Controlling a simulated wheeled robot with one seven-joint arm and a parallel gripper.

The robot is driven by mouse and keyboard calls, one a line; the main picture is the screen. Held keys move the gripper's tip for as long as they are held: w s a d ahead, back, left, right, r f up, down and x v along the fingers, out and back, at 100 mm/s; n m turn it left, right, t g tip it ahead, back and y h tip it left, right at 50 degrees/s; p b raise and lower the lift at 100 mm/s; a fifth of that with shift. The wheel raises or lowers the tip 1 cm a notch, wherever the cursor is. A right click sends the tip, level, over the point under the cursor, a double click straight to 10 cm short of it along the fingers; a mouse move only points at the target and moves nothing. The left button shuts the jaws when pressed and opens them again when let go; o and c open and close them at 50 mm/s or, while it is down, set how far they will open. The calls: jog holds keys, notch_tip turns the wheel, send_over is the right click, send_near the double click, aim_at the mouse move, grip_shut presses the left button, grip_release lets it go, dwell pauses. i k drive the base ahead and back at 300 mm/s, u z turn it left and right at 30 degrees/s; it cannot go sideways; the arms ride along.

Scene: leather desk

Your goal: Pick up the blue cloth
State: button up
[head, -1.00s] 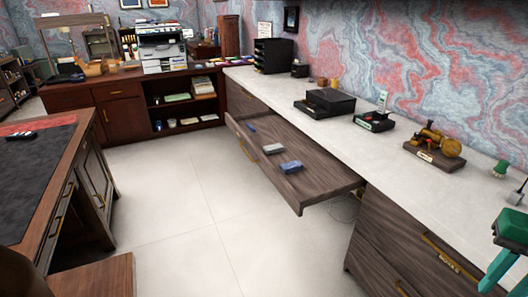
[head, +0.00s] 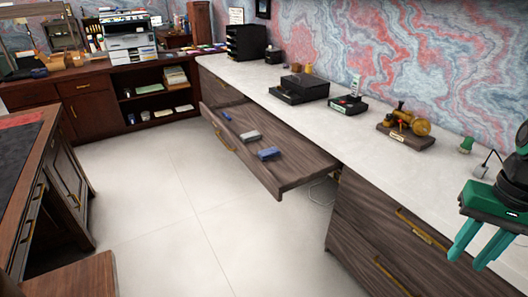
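A blue folded piece that looks like the blue cloth (head: 269,153) lies in the open drawer (head: 300,171), close to the drawer's right end. A grey block-like piece (head: 250,136) lies just beyond it, and a small blue item (head: 226,116) lies further back in the same drawer. My gripper (head: 468,259) has green fingers and is at the right edge of the head view. Its fingers are apart with nothing between them. It is well to the right of the drawer and the cloth, in front of the right-hand cabinet and counter.
The long white counter (head: 345,130) holds a black box stack (head: 300,88), a black device (head: 348,104) and a brass model on a wooden base (head: 406,130). A dark-topped desk (head: 22,150) stands at the left. The tiled floor (head: 170,215) between them is clear.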

aim_at(268, 153)
jog(key=u, duration=0.3)
jog(key=i, duration=1.9)
jog(key=z, duration=0.1)
